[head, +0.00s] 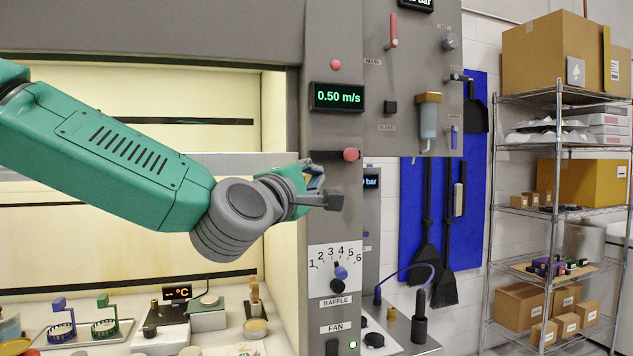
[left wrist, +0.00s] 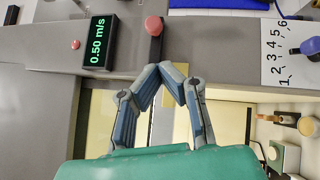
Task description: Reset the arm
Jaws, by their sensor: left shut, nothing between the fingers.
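My left arm, green with a grey wrist, reaches in from the left in the head view. Its gripper (head: 326,199) is in front of the grey post of a fume hood, just below a dark lever with a red knob (head: 351,155). In the left wrist view the fingers (left wrist: 173,72) meet at their tips and hold nothing. The red knob (left wrist: 154,25) lies just beyond the tips there, with a visible gap. My right gripper is in neither view.
A green-digit display (head: 338,97) reads 0.50 m/s above the lever. A baffle dial (head: 335,270) with a blue pointer sits below the gripper. The hood floor holds trays and small instruments. A wire shelf (head: 553,210) with boxes stands at right.

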